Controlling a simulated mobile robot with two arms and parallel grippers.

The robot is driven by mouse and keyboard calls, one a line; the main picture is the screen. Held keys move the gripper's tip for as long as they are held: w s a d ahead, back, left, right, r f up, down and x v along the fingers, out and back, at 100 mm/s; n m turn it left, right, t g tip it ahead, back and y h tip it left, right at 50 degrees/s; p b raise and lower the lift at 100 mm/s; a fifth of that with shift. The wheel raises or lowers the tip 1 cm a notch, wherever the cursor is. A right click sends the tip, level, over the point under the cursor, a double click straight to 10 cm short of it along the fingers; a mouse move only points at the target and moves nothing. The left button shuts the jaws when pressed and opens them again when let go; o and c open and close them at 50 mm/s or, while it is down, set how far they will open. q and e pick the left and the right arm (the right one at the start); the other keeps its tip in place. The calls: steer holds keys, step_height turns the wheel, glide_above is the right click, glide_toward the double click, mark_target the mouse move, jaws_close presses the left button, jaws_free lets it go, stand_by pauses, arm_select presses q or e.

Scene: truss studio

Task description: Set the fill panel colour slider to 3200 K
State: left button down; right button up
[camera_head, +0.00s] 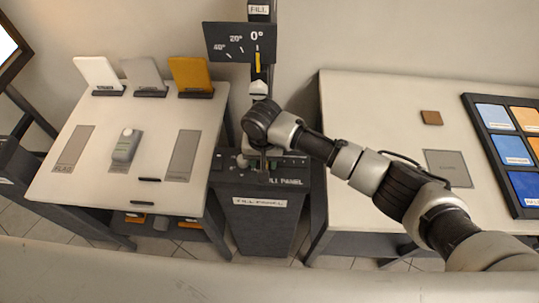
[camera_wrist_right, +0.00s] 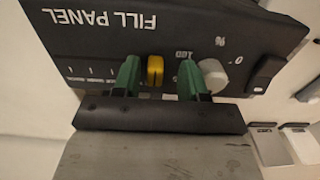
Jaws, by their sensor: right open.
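The fill panel (camera_wrist_right: 100,25) is a dark control face, seen upside down in the right wrist view. In the head view its box (camera_head: 262,225) stands between two tables. The colour slider appears as a yellow knob (camera_wrist_right: 155,71); tick marks with tiny labels lie left of it, and I cannot read 3200 K. My right gripper (camera_wrist_right: 158,64) is open, its green fingers on either side of the yellow knob with gaps visible. In the head view my right gripper (camera_head: 263,162) is over the panel and mostly hidden by its wrist. My left gripper is not in view.
A round grey dial (camera_wrist_right: 213,75) sits just beside one finger, with a black rocker switch (camera_wrist_right: 265,73) beyond. A post with an angle plate (camera_head: 240,42) rises behind the panel. The left table (camera_head: 85,190) holds upright cards; the right table (camera_head: 345,110) holds a swatch tray (camera_head: 484,150).

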mark_target(281, 167)
steer(key=shift+d, duration=0.15)
steer(key=shift+d, duration=0.25)
steer(key=d, duration=0.3)
steer(key=shift+d+r, duration=0.2)
steer(key=shift+d, duration=0.2)
steer(key=r, duration=0.3)
steer(key=r+b, duration=0.1)
steer(key=r, duration=0.2)
steer(key=shift+a+r, duration=0.2)
steer(key=shift+r, duration=0.05)
steer(key=s+f+n+y, duration=0.3)
steer(key=s+y, duration=0.1)
steer(key=s, duration=0.5)
steer(key=s+d+f+t+h, duration=0.1)
steer(key=s+d+f, duration=0.2)
steer(key=d, duration=0.3)
steer(key=s+d+f+t+h, duration=0.1)
steer(key=s+d+f, duration=0.2)
steer(key=d, duration=0.3)
steer(key=s+d+f+m+t+h, duration=0.1)
steer(key=s+d+f, duration=0.1)
steer(key=s+d, duration=0.3)
steer(key=shift+d+f+b, duration=0.4)
steer(key=shift+d, duration=0.5)
